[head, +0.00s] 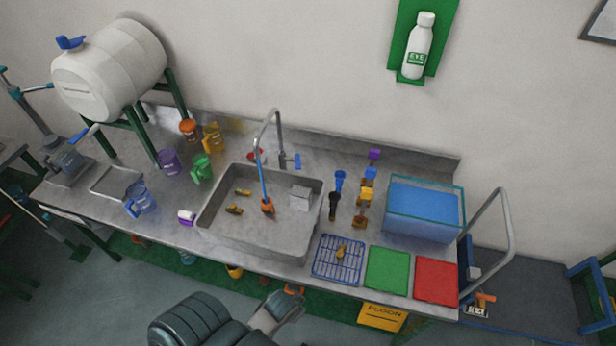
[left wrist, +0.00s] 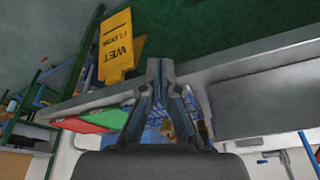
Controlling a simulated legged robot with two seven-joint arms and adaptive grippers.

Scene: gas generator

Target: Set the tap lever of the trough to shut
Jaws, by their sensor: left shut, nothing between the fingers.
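The clear trough (head: 422,212) with blue water stands at the right end of the steel bench. I cannot make out a tap lever on it for certain. A blue lever (head: 297,160) sits on the tall tap behind the sink. My left gripper (head: 291,298) is in front of the bench's front edge, below the sink, apart from the trough. In the left wrist view its fingers (left wrist: 162,75) are shut and empty. My right gripper is not in view.
The sink (head: 260,225) holds small parts. A blue rack (head: 338,258), green tray (head: 387,268) and red tray (head: 436,281) lie before the trough. A yellow wet-floor sign (head: 382,316) stands below the front edge. A curved grey rail (head: 505,225) rises at the right end.

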